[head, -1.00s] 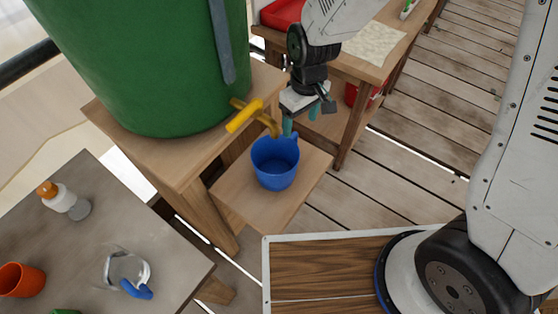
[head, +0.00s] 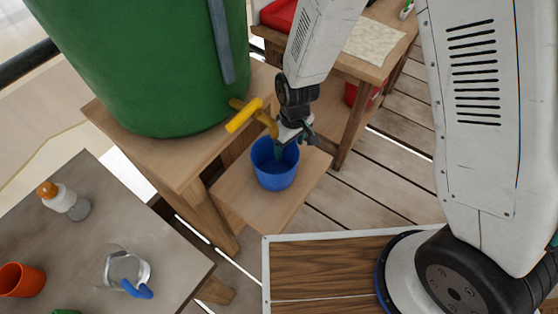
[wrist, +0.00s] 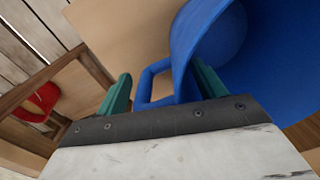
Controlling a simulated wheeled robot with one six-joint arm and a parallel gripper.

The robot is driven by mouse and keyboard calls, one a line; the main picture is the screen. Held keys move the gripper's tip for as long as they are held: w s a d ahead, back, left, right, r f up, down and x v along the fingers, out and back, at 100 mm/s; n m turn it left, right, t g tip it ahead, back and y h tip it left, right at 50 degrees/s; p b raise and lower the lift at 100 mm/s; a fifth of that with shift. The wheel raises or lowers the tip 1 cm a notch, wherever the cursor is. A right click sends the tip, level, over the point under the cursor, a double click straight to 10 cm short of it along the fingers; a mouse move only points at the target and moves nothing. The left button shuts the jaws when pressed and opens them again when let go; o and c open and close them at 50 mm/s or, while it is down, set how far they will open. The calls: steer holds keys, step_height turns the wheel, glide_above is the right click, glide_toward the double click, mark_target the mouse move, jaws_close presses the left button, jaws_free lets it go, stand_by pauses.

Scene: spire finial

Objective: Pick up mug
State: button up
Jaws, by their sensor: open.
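A blue mug (head: 274,172) stands upright on a low wooden shelf, below the yellow tap of a green barrel. My gripper (head: 287,148) is at the mug's back rim, pointing down and open. In the wrist view the mug (wrist: 262,70) fills the upper right, and its handle (wrist: 150,82) lies between the two green fingers of my gripper (wrist: 163,88). The right finger overlaps the mug's opening and looks to be inside the rim. The left finger is outside, beyond the handle. Contact cannot be told.
The yellow tap (head: 245,115) is close beside my gripper, on the green barrel (head: 145,70). A grey table (head: 85,245) at lower left holds a bottle (head: 64,200), an orange cup (head: 20,280) and a clear jug (head: 127,268). A wooden workbench (head: 350,65) stands behind.

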steer(key=c, duration=1.3)
steer(key=shift+o, duration=0.2)
steer(key=shift+r, duration=0.2)
